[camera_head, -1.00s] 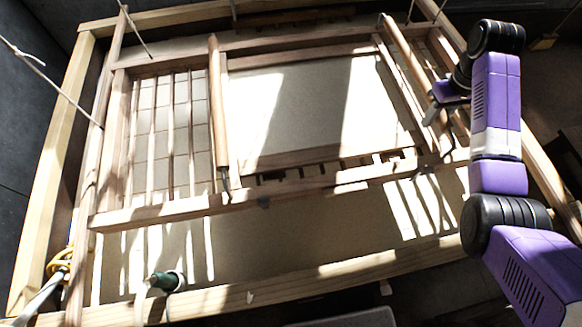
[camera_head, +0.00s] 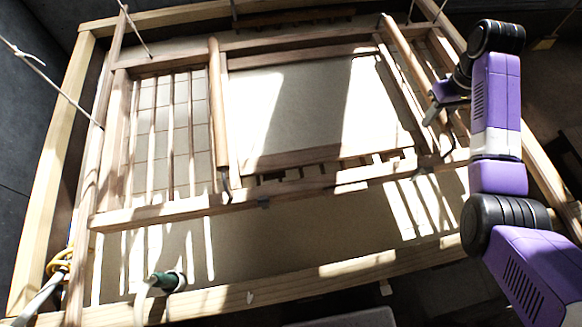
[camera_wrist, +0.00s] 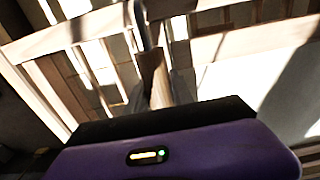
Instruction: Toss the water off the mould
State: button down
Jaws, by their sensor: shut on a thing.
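The mould (camera_head: 310,105) is a wooden frame with a pale flat sheet in its middle, hung inside a larger wooden frame. A round wooden bar (camera_head: 218,110) runs along the sheet's left side. A second wooden bar (camera_head: 404,68) runs along its right side. My gripper (camera_head: 433,111) is at the lower part of the right bar and shut on it. In the wrist view, a wooden bar (camera_wrist: 155,78) with a metal hook at its end runs behind the dark edge of my gripper. I cannot tell how wet the sheet is.
The outer timber frame (camera_head: 52,170) surrounds the mould. Cords (camera_head: 55,85) run down at the upper left. A green-ended hose (camera_head: 166,281) lies at the front beam. Slats (camera_head: 170,130) fill the left bay. Strong sunlight and shadow stripes cover the scene.

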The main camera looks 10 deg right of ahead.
jog(key=shift+g, duration=0.6)
jog(key=r, duration=0.1)
jog(key=w+r, duration=0.1)
jog(key=r, duration=0.1)
jog(key=r+p, duration=0.1)
jog(key=r, duration=0.1)
jog(key=shift+w+r, duration=0.1)
jog(key=shift+w, duration=0.15)
jog(key=shift+w+r, duration=0.2)
jog(key=shift+r, duration=0.25)
jog(key=shift+a, duration=0.2)
jog(key=shift+s+f+t, duration=0.3)
jog(key=shift+f+t, duration=0.15)
jog(key=shift+f, duration=0.35)
jog(key=shift+s+f+t, duration=0.25)
jog(key=shift+f+t, duration=0.2)
jog(key=shift+f, duration=0.35)
jog(key=c, duration=1)
grip_release()
jog(key=shift+c, duration=0.2)
